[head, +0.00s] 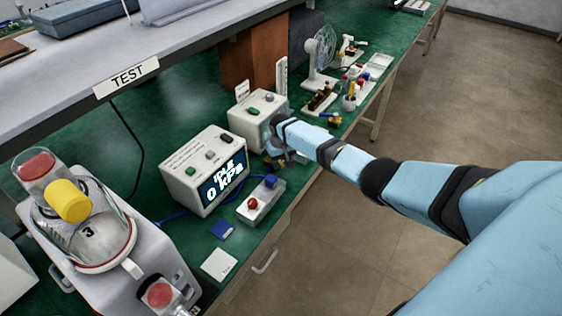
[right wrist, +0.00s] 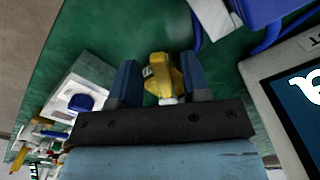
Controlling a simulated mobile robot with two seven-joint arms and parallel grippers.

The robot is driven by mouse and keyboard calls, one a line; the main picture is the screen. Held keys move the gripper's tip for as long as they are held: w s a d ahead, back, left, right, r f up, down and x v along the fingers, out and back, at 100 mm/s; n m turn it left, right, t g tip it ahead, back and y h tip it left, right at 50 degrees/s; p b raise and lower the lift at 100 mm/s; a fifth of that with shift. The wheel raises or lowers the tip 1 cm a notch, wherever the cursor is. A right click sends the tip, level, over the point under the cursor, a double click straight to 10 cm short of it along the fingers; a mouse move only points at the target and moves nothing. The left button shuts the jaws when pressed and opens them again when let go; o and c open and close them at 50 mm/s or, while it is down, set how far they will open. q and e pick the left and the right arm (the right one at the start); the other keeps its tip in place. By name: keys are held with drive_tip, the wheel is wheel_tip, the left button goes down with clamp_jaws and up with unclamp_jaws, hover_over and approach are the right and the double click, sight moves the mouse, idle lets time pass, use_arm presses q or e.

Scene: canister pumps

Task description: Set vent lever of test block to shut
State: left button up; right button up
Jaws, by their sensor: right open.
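My right gripper (head: 274,158) is low over the bench beside the display box. In the right wrist view its two dark blue fingers (right wrist: 158,85) stand apart. A yellow lever-like piece (right wrist: 162,78) with a pale stub lies between them, with gaps on both sides. In the head view the gripper mostly hides this piece. A light grey block (head: 260,203) with a red knob and a blue part, likely the test block, sits just nearer than the gripper. I cannot tell whether the yellow piece is joined to it. My left gripper is not in view.
The display box (head: 205,170) reads "IDLE 0 kPa" and stands left of the gripper. A white box (head: 257,112) is behind it. A pump marked 3 (head: 95,235) is at the front left. A fan (head: 320,55) and small tools stand farther back. The floor right of the bench is clear.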

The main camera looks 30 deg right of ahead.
drive_tip(key=shift+c, duration=0.2)
clamp_jaws()
